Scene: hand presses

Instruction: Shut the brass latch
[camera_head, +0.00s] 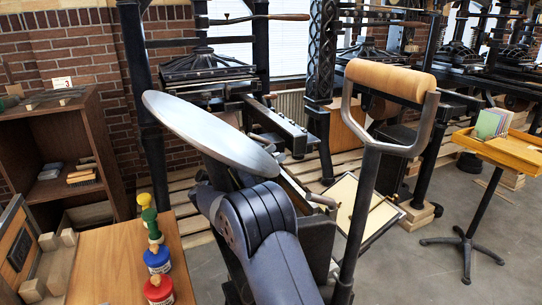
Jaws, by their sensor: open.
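I cannot make out the brass latch in the head view. My gripper is not in view; a blue-grey arm link of mine fills the lower middle and hides part of the dark press behind it. A round grey metal disc (212,133) tilts above that link. To its right stands a thick wooden roller handle (390,80) in a grey metal fork on a dark upright bar.
A wooden table (120,268) at the lower left holds a blue jar (157,260) and a red jar (158,290). A brown shelf (62,145) stands behind it. A yellow tray stand (512,152) is at the right, with open grey floor around it. Hand presses (207,75) line the back.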

